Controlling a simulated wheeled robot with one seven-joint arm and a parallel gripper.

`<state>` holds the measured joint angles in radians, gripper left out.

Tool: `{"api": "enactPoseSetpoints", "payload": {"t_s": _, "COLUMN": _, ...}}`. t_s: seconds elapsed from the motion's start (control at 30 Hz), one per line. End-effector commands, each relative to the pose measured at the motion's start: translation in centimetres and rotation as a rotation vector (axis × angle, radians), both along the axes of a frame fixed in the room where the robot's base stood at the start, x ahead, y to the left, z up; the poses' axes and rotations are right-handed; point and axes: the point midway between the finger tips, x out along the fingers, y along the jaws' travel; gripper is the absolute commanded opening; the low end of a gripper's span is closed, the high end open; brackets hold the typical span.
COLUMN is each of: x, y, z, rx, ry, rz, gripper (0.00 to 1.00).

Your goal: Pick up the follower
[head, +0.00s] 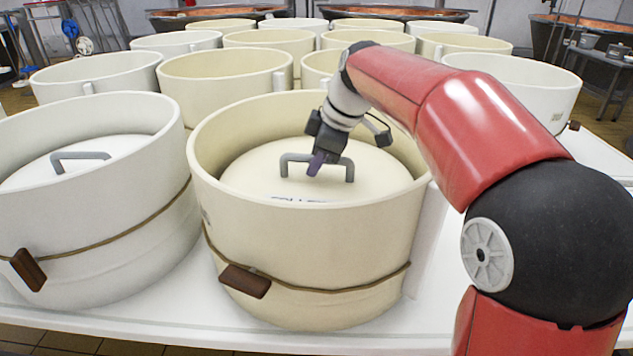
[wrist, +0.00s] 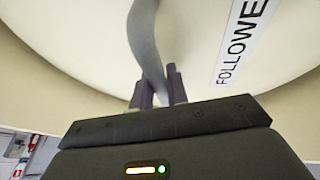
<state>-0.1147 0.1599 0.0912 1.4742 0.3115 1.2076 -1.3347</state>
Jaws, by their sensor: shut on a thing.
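The follower (head: 258,172) is a round, cream lid with a grey bar handle (head: 349,171). It sits inside the front middle cream mould (head: 310,232), its top below the mould's rim. In the wrist view the fingers (wrist: 158,88) stand on either side of the grey handle (wrist: 146,40). A white label (wrist: 243,40) reading "FOLLOWE" lies on the follower's top, cut off by the frame edge. The follower's underside is hidden.
Another mould (head: 95,235) with a handled lid (head: 75,160) stands close at the left. Several open moulds crowd behind. The white table (head: 350,338) has a narrow clear strip in front and bare room to the right. Copper vats stand at the back.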

Motion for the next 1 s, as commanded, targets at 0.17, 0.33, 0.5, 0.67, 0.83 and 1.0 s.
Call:
{"api": "enactPoseSetpoints", "payload": {"t_s": 0.17, "x": 0.0, "y": 0.0, "z": 0.3, "rx": 0.002, "ry": -0.006, "rz": -0.001, "gripper": 0.0}}
{"api": "enactPoseSetpoints", "payload": {"t_s": 0.33, "x": 0.1, "y": 0.0, "z": 1.1, "rx": 0.003, "ry": -0.008, "rz": 0.0, "gripper": 0.0}}
{"api": "enactPoseSetpoints", "payload": {"t_s": 0.5, "x": 0.1, "y": 0.0, "z": 3.7, "rx": 0.003, "ry": -0.009, "rz": 0.0, "gripper": 0.0}}
{"api": "enactPoseSetpoints", "payload": {"t_s": 0.67, "x": 0.1, "y": 0.0, "z": 7.7, "rx": 0.004, "ry": -0.011, "rz": -0.001, "gripper": 0.0}}
{"api": "enactPoseSetpoints", "payload": {"t_s": 0.83, "x": 0.1, "y": 0.1, "z": 12.1, "rx": 0.003, "ry": -0.01, "rz": 0.0, "gripper": 0.0}}
{"api": "enactPoseSetpoints", "payload": {"t_s": 1.0, "x": 0.1, "y": 0.1, "z": 15.9, "rx": 0.003, "ry": -0.009, "rz": 0.0, "gripper": 0.0}}
